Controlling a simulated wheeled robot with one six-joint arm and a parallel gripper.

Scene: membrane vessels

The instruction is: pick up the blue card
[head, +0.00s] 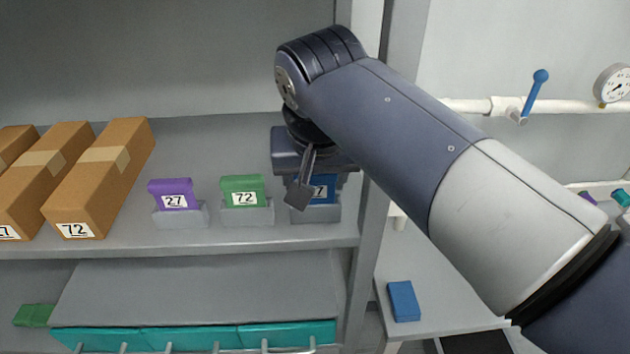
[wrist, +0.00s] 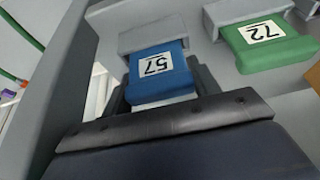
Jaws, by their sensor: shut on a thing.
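The blue card (head: 323,187), with a white label, stands upright in a grey holder (head: 315,214) at the right end of the shelf. My gripper (head: 311,190) is shut on it from above and hides part of its left side and label. In the wrist view the blue card (wrist: 158,74) shows its label upside down, reading 57, between the two dark fingers of my gripper (wrist: 162,84). The card's lower edge meets the grey holder (wrist: 152,36); I cannot tell how deep it sits.
A green card 72 (head: 243,191) and a purple card 27 (head: 173,194) stand in holders to the left. Brown boxes (head: 100,180) lie farther left. A shelf post (head: 372,210) is close on the right. A blue block (head: 404,301) lies on the lower right surface.

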